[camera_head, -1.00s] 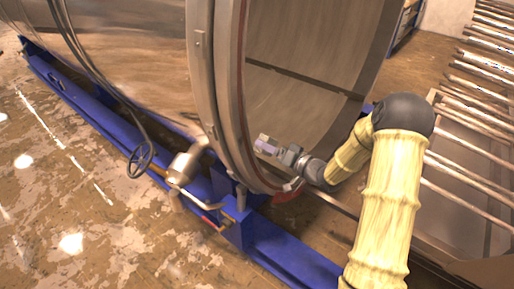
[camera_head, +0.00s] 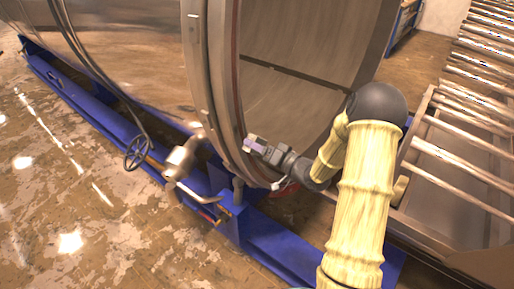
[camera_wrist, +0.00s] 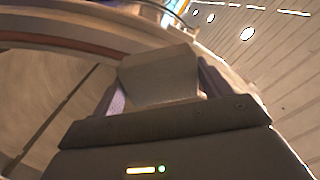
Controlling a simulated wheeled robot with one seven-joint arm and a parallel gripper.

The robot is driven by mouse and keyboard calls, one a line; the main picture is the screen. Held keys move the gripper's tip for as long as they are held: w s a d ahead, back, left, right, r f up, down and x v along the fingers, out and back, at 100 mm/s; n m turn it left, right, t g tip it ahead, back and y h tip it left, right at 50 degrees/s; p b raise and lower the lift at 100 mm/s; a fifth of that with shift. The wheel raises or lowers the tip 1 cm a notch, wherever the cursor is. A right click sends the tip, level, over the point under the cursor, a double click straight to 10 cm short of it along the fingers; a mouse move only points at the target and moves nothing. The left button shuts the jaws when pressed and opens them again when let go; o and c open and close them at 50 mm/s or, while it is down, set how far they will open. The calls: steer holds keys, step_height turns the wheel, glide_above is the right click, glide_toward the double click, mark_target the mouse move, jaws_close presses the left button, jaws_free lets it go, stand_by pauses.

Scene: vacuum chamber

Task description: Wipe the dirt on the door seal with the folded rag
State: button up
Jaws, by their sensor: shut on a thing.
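My gripper (camera_head: 252,146) is at the chamber's front rim, close to the door seal. The door seal (camera_head: 238,90) is a reddish-brown ring along the chamber mouth, and it also shows in the wrist view (camera_wrist: 75,45) as a curved band. The folded rag (camera_wrist: 158,75) is a pale grey-brown block between my two purple-sided fingers in the wrist view. My gripper is shut on it. The rag's far end is near the rim; I cannot tell whether it touches the seal. I cannot make out the dirt in either view.
The steel chamber (camera_head: 150,50) lies on a blue frame (camera_head: 85,95). A black handwheel (camera_head: 138,152) and a valve pipe (camera_head: 180,158) stick out left of the rim. A roller rack (camera_head: 470,100) stands at the right. The floor at the lower left is clear.

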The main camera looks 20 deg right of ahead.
mark_target(240, 128)
steer(key=x, duration=0.6)
stand_by(0.4)
steer(key=shift+x, duration=1)
stand_by(0.8)
steer(key=shift+d, duration=0.1)
steer(key=shift+w+d+p, duration=0.15)
steer(key=shift+w+d, duration=0.4)
steer(key=shift+d, duration=0.25)
steer(key=shift+w+d+p, duration=0.15)
steer(key=shift+w+d, duration=0.4)
steer(key=shift+d, duration=0.25)
steer(key=shift+w+a, duration=0.1)
